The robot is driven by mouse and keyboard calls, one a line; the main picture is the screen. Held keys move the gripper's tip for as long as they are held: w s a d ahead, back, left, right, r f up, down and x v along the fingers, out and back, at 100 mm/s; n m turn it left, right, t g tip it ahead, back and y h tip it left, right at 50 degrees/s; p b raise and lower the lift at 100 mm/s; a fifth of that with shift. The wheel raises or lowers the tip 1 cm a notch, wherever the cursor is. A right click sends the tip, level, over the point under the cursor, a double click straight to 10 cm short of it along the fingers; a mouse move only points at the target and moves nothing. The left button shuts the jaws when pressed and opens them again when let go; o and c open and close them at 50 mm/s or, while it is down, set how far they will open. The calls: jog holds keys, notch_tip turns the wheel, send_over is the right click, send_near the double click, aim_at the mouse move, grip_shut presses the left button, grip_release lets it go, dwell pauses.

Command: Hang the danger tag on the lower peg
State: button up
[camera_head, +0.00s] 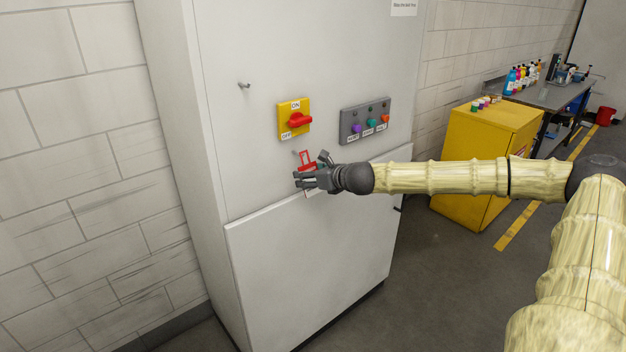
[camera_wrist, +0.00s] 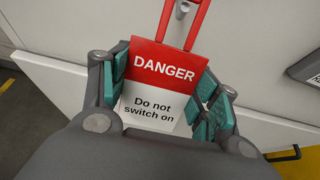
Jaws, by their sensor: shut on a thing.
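The danger tag (camera_wrist: 165,72) is red and white, reads "DANGER Do not switch on", and has a red loop at its top. My gripper (camera_wrist: 165,95) is shut on the tag, with a finger at each side. In the head view my gripper (camera_head: 306,181) is at the cabinet front, below the yellow switch, and the tag's red loop (camera_head: 306,155) shows above it. A grey metal peg (camera_wrist: 182,8) appears between the loop's two sides in the wrist view. I cannot tell whether the loop is around it or in front of it. The loop's top is out of frame.
The pale cabinet (camera_head: 265,150) carries an upper peg (camera_head: 243,85), a yellow switch plate (camera_head: 294,119) with a red knob, and a grey button panel (camera_head: 365,121) to the right. A yellow cabinet (camera_head: 480,160) stands further right. Open floor lies between.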

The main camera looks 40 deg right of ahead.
jog(key=shift+b+x, duration=1.35)
jog(key=shift+x, duration=0.4)
jog(key=shift+w+r, duration=0.1)
jog(key=o, duration=0.9)
jog(key=shift+v, duration=6)
